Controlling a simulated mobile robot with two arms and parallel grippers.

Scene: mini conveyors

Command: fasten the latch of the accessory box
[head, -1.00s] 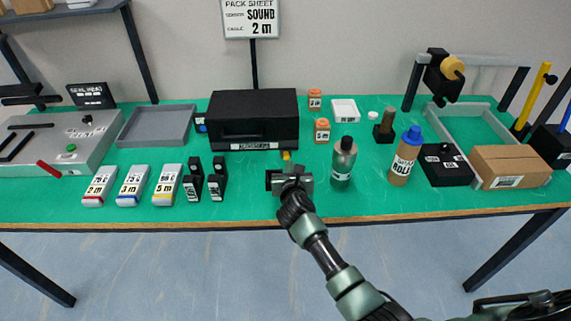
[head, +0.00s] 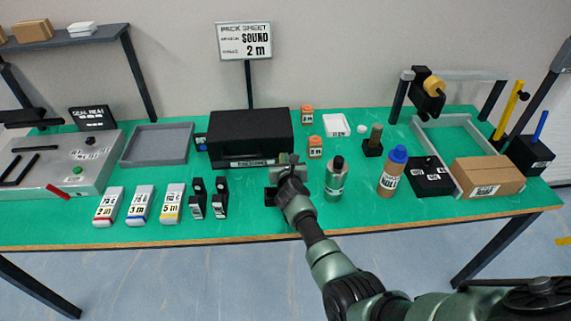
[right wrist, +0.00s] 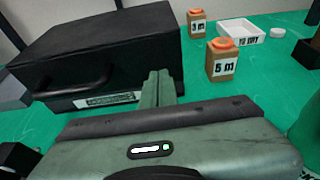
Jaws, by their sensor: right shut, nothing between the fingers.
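The black accessory box (head: 250,135) stands near the middle of the table with its lid down, a handle and a label on its front. It also shows in the right wrist view (right wrist: 100,45). My right gripper (head: 288,160) is at the box's front right corner. In the right wrist view its shut, empty fingers (right wrist: 158,86) point at the right end of the box's front. I cannot tell whether they touch it. The latch cannot be made out; the fingers cover that corner. My left gripper is not in view.
Small orange-capped jars (head: 315,147) stand right of the box. Two black items (head: 220,198) and several white packs (head: 172,203) stand front left. A grey tray (head: 157,145) lies left of the box.

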